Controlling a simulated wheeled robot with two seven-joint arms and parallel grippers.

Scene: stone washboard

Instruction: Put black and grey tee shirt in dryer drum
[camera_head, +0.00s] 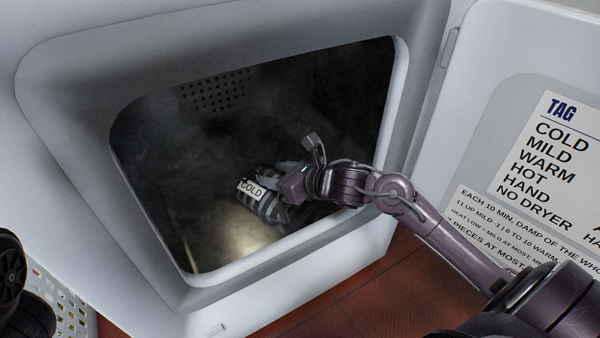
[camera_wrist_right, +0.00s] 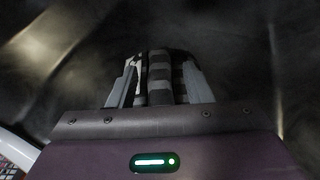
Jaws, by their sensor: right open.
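The black and grey tee shirt (camera_head: 268,208) is a striped bundle with a white "COLD" tag, lying low inside the dryer drum (camera_head: 215,135). My right gripper (camera_head: 278,186) reaches through the drum opening and is at the shirt's right side. In the right wrist view the shirt (camera_wrist_right: 159,80) shows between the two open fingers of my right gripper (camera_wrist_right: 160,85). Whether the fingers touch the cloth cannot be told. Part of the shirt is hidden behind the gripper. My left gripper does not show; only a dark part of my left arm is at the lower left edge.
The open dryer door (camera_head: 485,110) stands at the right, with a paper list (camera_head: 555,150) of wash tags on it. The drum opening's white rim (camera_head: 390,150) surrounds my right arm. A white perforated basket (camera_head: 65,300) stands at lower left on the red tiled floor (camera_head: 390,295).

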